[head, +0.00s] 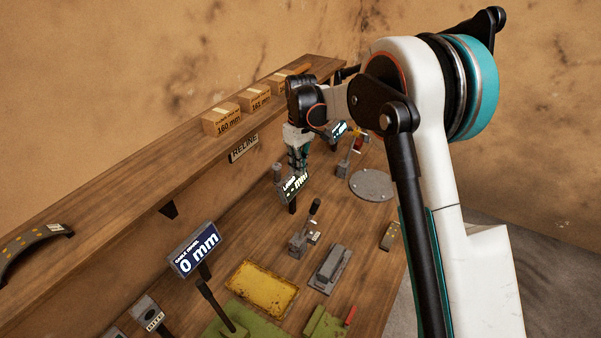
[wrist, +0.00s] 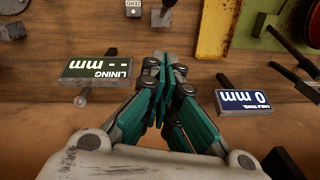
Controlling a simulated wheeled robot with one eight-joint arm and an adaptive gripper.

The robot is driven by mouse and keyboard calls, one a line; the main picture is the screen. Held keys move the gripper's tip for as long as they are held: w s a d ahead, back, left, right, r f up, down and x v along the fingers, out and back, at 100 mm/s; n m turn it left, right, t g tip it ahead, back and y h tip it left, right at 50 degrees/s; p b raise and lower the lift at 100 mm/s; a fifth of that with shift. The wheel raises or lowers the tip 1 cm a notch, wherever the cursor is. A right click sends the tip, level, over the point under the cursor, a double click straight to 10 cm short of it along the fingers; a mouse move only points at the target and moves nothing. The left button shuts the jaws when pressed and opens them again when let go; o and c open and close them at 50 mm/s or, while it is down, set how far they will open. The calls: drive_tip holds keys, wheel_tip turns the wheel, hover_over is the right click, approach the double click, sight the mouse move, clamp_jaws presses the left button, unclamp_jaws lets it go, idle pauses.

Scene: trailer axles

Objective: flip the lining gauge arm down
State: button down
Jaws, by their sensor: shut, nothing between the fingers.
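The lining display (head: 294,187) reads "LINING - - mm" on a short post; it also shows in the wrist view (wrist: 97,68), left of my fingers. In front of it stands a small grey gauge block (head: 298,244) with an arm (head: 314,208) tilted up, ending in a dark knob. I take this as the lining gauge. In the wrist view, only part of a grey block (wrist: 160,18) shows at the top edge, beside a ZERO button (wrist: 133,8). My gripper (head: 299,171) is shut and empty, near the display and apart from the gauge arm; its fingertips (wrist: 164,65) point toward the bench.
A cable travel display (head: 195,250) reads 0 mm. A yellow tray (head: 262,288), a grey clamp-like block (head: 330,268) and a round grey plate (head: 371,185) lie on the wooden bench. A shelf behind holds 160 mm and 165 mm boxes (head: 222,121). Bare wood lies between fixtures.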

wheel_tip(320, 180, down, 9)
drive_tip(key=s+d+b, duration=0.1)
drive_tip(key=s+d, duration=0.1)
drive_tip(key=shift+s+d+b, duration=0.15)
drive_tip(key=shift+s+b, duration=0.2)
drive_tip(key=shift+d, duration=0.1)
